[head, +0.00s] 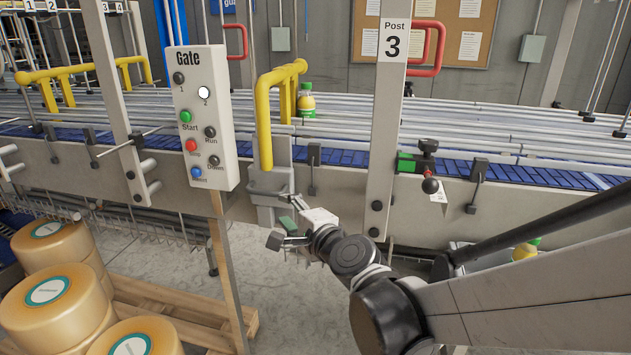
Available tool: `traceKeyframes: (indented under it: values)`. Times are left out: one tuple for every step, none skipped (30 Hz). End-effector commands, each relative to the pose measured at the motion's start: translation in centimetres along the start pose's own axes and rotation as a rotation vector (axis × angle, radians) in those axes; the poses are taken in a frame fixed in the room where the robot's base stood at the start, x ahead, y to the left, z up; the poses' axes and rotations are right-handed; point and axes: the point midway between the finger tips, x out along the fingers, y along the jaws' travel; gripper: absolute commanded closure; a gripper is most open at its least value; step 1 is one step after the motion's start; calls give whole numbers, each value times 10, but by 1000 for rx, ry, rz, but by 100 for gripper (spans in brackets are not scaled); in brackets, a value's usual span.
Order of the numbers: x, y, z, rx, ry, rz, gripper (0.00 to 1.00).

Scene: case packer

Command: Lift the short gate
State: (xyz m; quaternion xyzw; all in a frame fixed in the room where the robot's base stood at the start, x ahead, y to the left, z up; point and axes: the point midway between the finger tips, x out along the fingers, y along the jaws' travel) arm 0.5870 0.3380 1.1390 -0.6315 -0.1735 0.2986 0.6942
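A short yellow tubular rail (264,120), bent down at its near end, stands at the conveyor edge left of Post 3. It appears to be the short gate. A grey bracket (270,185) sits below its near end. A longer yellow rail (85,68) is farther left. My gripper (283,232) is low in front of the conveyor, below the bracket and apart from the yellow rail.
A Gate panel (207,118) with buttons and a lit white lamp 2 stands left of the rail. Post 3 (388,120) is to its right. A yellow bottle (306,102) with a green cap is behind the rail. Large tan rolls (55,285) fill the lower left.

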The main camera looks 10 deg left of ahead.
Motion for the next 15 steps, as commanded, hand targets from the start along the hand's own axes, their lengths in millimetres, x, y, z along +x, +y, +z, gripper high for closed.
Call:
traceKeyframes:
  values:
    - [4,0,0,0,0,0,68]
    - [7,0,0,-1,-1,0,68]
    - [12,0,0,-2,-1,1,68]
    - [16,0,0,-2,-1,1,68]
    - [20,0,0,-3,-1,1,68]
    - [26,0,0,-3,-1,1,68]
    - [31,0,0,-3,-1,1,68]
    - [36,0,0,-3,-1,1,68]
    - [43,0,0,-3,-1,1,68]
    - [48,0,0,-4,-1,1,68]
    - [53,0,0,-4,-1,1,68]
    - [60,0,0,-4,0,1,68]
    - [65,0,0,-4,0,1,68]
    - [70,0,0,-4,0,1,68]
    - [76,0,0,-4,0,1,68]
